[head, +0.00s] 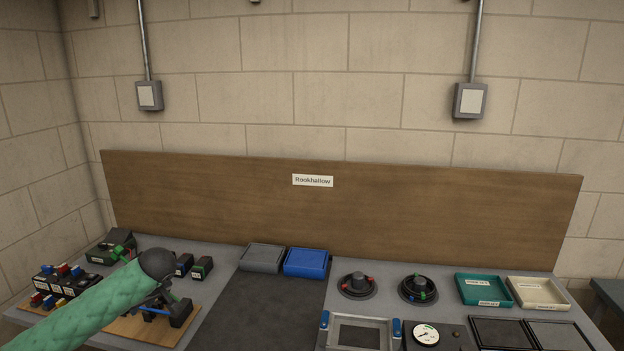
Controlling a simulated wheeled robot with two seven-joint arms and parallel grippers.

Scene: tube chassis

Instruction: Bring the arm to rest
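My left arm, in a green quilted sleeve, comes in from the lower left in the head view. Its dark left gripper (165,298) points down over a wooden board (125,326) at the left of the bench. A black fixture (181,313) and a blue bar (153,310) are right by the fingers. The fingers blend with these dark parts, so I cannot tell whether they are open or hold anything. My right gripper is not in view.
Blocks with coloured tops (60,272) stand at the far left. A dark mat (262,308) lies bare mid-bench. Behind it are a grey tray (262,257) and a blue tray (305,263). Two round fixtures (357,285), a gauge (426,335) and more trays (484,290) stand right.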

